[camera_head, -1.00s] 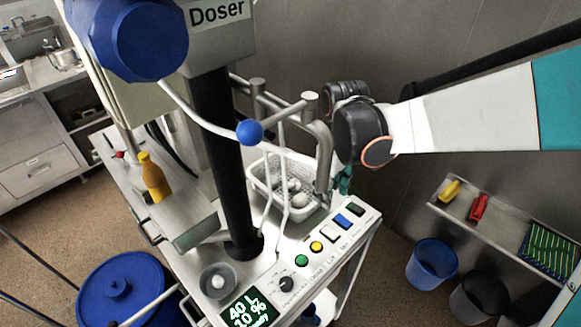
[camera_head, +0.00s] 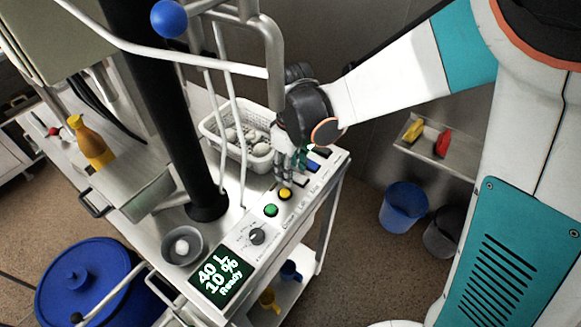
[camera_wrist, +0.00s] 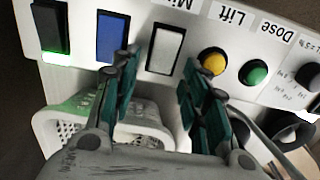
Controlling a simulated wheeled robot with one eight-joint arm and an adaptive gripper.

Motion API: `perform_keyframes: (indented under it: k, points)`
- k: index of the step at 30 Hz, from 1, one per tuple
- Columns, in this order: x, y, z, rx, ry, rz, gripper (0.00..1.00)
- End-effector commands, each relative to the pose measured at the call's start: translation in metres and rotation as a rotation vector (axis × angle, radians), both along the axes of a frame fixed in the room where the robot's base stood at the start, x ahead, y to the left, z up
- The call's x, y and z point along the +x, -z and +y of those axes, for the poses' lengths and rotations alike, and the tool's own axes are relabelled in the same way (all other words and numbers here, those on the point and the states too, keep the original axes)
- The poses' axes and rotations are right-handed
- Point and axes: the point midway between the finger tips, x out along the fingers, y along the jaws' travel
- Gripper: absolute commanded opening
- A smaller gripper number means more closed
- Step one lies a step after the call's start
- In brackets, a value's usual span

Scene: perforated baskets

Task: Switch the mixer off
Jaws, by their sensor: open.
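The control panel (camera_head: 240,245) carries a row of switches and buttons. In the wrist view a white rocker switch (camera_wrist: 166,48) lies under a label cut off after "Mi". It is between a blue rocker (camera_wrist: 112,37) and a yellow button (camera_wrist: 212,60) labelled "Lift". A black rocker (camera_wrist: 50,25) with a green glow at its edge is at the far left. My gripper (camera_wrist: 163,72) is open and empty, its two fingers on either side of the white rocker's near end.
A white perforated basket (camera_head: 209,127) with pale round items stands close behind my gripper. A bent metal pipe (camera_head: 275,62) rises near the arm.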

Motion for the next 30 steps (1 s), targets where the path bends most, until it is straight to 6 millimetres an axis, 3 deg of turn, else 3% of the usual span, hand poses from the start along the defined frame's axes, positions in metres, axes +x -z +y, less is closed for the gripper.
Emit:
perform_keyframes:
  k: [11, 17, 23, 30]
  points:
    - [0.0003, 0.0040, -0.0004, 0.000, 0.001, 0.000, 0.42]
    - [0.0004, 0.0040, -0.0003, 0.000, 0.001, 0.000, 0.00]
    - [0.0000, 0.0039, -0.0009, 0.009, 0.001, -0.007, 0.00]
    - [-0.0041, 0.0018, -0.0061, 0.140, 0.004, -0.110, 0.00]
